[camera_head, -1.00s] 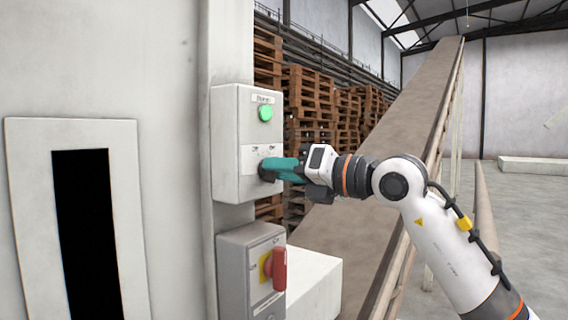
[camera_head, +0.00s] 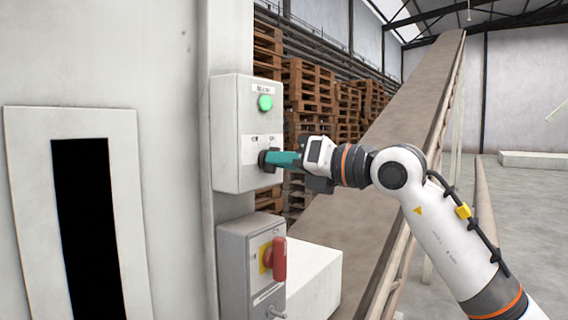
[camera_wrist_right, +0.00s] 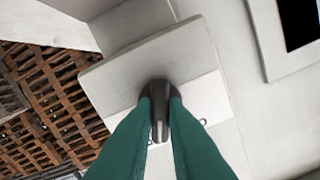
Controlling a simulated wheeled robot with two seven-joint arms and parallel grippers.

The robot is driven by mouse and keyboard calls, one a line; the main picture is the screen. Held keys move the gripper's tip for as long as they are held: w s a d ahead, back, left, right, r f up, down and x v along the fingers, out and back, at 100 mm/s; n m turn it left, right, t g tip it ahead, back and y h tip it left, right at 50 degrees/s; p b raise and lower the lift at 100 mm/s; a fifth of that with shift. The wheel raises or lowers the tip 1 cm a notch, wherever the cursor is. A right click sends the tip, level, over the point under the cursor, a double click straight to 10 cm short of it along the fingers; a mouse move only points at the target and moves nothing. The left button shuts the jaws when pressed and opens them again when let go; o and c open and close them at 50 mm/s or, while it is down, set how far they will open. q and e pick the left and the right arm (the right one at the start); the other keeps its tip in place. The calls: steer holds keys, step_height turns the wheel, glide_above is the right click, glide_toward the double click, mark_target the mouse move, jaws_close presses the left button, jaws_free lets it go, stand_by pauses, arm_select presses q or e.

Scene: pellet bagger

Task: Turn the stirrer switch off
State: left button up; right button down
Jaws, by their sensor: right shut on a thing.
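The stirrer switch is a dark rotary knob (camera_head: 266,160) on the lower front of a pale control box (camera_head: 231,120). A lit green lamp (camera_head: 265,103) sits above it under a label. My right gripper (camera_head: 272,160) is at the knob, its teal fingers shut on it. In the right wrist view the dark knob (camera_wrist_right: 160,118) stands between the two teal fingertips (camera_wrist_right: 160,100), with a light line along its face. The fingers cover part of the white label plate around the knob. My left gripper is not in view.
Below is a grey box (camera_head: 238,270) with a red rotary handle (camera_head: 279,259) on a yellow plate and a small metal toggle. A white block (camera_head: 315,280) and an inclined conveyor (camera_head: 390,150) lie behind my arm. Pallets (camera_head: 308,90) are stacked further back.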

steer(key=n+b, duration=0.3)
steer(key=n, duration=0.7)
steer(key=shift+n, duration=0.3)
stand_by(0.5)
steer(key=c, duration=1.5)
jaws_free()
steer(key=shift+o, duration=0.2)
steer(key=b+v, duration=0.4)
steer(key=v, duration=0.8)
steer(key=shift+b, duration=0.3)
